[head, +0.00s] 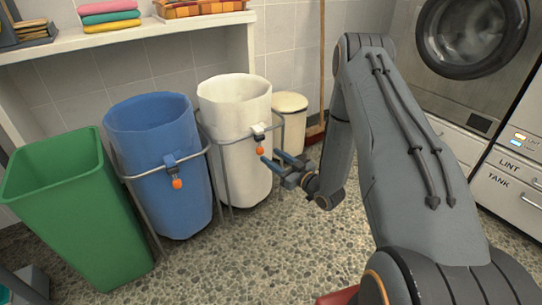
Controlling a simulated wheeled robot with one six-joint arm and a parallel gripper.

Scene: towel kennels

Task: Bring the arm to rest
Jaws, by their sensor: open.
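My arm reaches forward from the lower right, bent at the elbow, over the speckled floor. My gripper (277,166) points left, its two blue-tipped fingers apart and nothing visible between them. It is in front of the right side of the white bin (232,100), near that bin's metal frame. I cannot tell whether the fingers touch the bin or its frame.
A blue bin (165,205) and a green bin (80,215) stand to the left. A small lidded bin (289,125) and a broom handle (322,60) are behind. A washing machine (410,75) stands back right. A shelf (150,36) holds folded towels (108,16). Floor in front is clear.

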